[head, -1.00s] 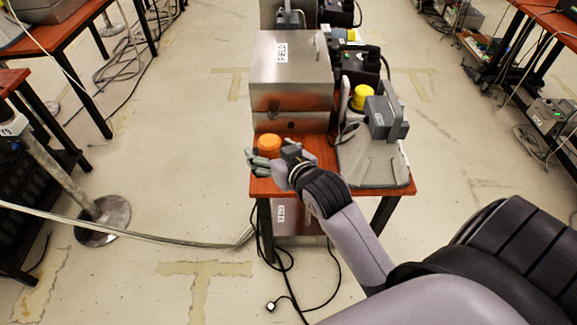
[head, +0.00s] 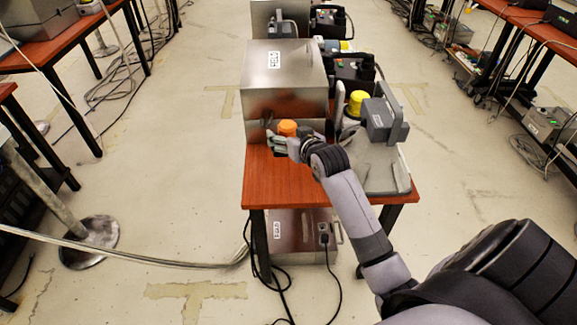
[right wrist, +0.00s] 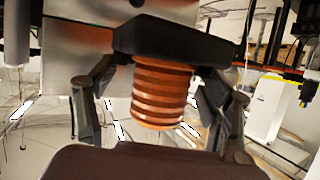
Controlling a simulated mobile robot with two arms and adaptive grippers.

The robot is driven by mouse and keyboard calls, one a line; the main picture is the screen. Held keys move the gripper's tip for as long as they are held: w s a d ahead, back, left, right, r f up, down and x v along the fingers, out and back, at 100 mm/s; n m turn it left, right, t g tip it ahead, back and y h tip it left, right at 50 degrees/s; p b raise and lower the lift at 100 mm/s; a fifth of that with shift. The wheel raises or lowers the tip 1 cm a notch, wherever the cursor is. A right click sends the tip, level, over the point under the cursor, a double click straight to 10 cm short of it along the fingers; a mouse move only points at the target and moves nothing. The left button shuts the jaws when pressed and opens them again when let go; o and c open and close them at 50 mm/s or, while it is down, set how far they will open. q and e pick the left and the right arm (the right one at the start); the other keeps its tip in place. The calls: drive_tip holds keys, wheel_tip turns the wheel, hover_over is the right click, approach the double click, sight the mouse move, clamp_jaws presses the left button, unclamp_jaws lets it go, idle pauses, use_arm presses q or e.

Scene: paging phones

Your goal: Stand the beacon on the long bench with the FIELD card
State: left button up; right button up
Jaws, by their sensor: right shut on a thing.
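The beacon has an orange top (head: 287,127) and shows near the middle of the head view, in front of a steel box. My right gripper (head: 286,144) is shut on it, over the left part of the bench top (head: 290,185). In the right wrist view the beacon's ribbed orange body (right wrist: 160,95) and dark base (right wrist: 175,40) sit between the fingers. I cannot tell whether the beacon touches the bench. The FIELD card (head: 274,60) is on the steel box (head: 285,85) on this bench. My left gripper is not in view.
A yellow-topped beacon (head: 357,102) and a grey device (head: 383,120) stand on the bench's right side. The front left of the top is bare. Another labelled steel box (head: 300,240) is underneath, with cables beside it. A metal post base (head: 90,240) stands on the floor at left.

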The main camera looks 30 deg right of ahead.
wheel_tip(320, 180, down, 11)
drive_tip(key=shift+r+b, duration=0.1)
drive_tip(key=shift+b, duration=0.45)
drive_tip(key=o, duration=1.4)
drive_tip(key=p+v, duration=0.1)
drive_tip(key=v, duration=1.1)
